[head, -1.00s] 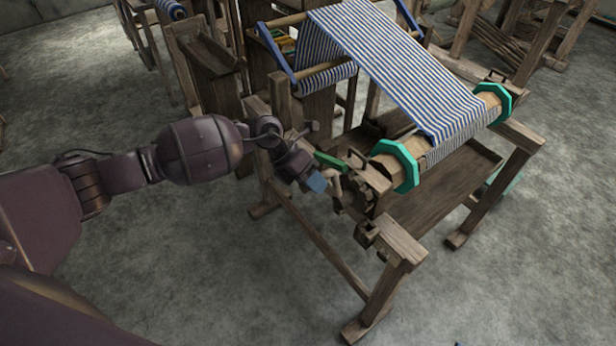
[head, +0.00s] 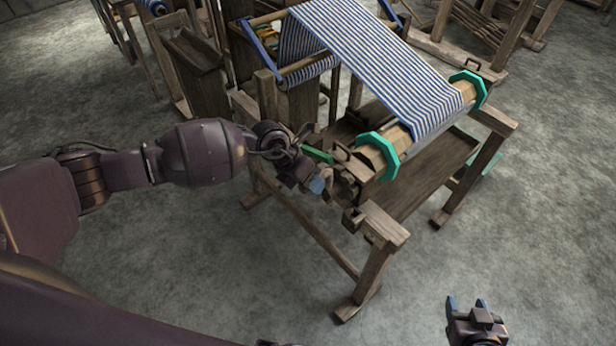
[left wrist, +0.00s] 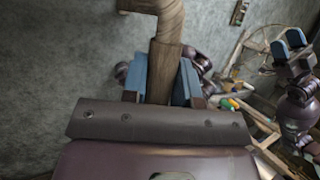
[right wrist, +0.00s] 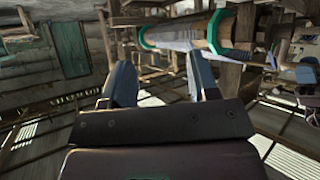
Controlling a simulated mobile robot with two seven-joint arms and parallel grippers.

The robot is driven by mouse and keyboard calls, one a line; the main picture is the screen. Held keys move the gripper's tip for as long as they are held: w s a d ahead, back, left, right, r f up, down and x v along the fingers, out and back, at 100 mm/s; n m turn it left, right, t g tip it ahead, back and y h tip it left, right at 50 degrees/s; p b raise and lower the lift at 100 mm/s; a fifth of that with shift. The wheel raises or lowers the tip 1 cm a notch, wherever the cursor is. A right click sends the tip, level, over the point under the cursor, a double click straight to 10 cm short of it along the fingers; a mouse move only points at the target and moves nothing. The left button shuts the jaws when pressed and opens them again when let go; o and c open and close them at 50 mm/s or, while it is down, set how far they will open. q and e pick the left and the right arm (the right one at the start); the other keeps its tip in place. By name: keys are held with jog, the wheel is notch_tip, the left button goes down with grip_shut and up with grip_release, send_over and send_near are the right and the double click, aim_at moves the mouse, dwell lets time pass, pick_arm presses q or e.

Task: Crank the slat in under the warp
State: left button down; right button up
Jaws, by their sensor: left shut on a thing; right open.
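The striped blue-and-white warp (head: 375,65) runs down onto the wooden roller (head: 398,137), which has a teal octagonal flange (head: 376,155) at its near end and another (head: 468,88) at its far end. My left gripper (head: 318,184) is at the near side of the loom, beside the roller's end. In the left wrist view its blue fingers are shut on the wooden crank handle (left wrist: 165,70). My right gripper (head: 467,304) is open and empty at the lower right, apart from the loom. I cannot make out the slat.
The loom's wooden frame post (head: 368,265) stands in front of the roller. A green piece (head: 318,155) sits by my left gripper. Other wooden frames (head: 455,50) stand behind. The grey floor (head: 540,200) on the right is clear.

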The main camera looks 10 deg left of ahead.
pick_arm(q)
jog(key=shift+s+d+f, duration=0.15)
jog(key=shift+s+d, duration=0.2)
dwell(0.3)
jog(key=c, duration=0.9)
grip_release()
jog(key=shift+w+a, duration=0.1)
jog(key=shift+a+r, duration=0.3)
jog(key=shift+r, duration=0.25)
jog(key=v, duration=0.9)
jog(key=shift+a+r, duration=0.1)
jog(key=shift+r, duration=0.15)
